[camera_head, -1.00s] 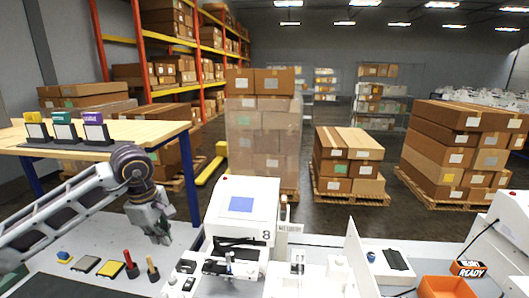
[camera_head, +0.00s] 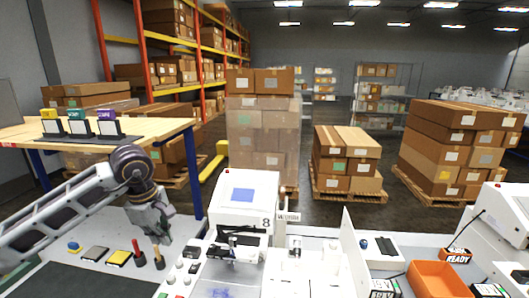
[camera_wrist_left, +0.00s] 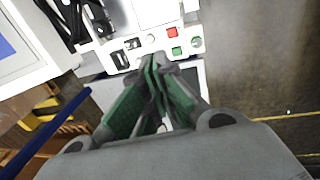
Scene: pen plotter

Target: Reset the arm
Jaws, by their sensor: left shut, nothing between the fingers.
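My left arm comes in from the left in the head view. Its gripper (camera_head: 158,237) hangs fingers down above the white bench, left of the white plotter (camera_head: 247,198) marked 8. In the left wrist view its green-padded fingers (camera_wrist_left: 155,62) meet at the tips with nothing between them. The wrist view shows a white panel (camera_wrist_left: 165,45) with red and green buttons beyond the fingertips. My right gripper is not in view.
Near the left gripper lie a red-handled tool (camera_head: 138,254), a wooden-handled one (camera_head: 158,258) and a yellow pad (camera_head: 118,258). A wooden table (camera_head: 160,130) stands behind the arm. An orange bin (camera_head: 440,278) is at the right. The space above the bench's middle is open.

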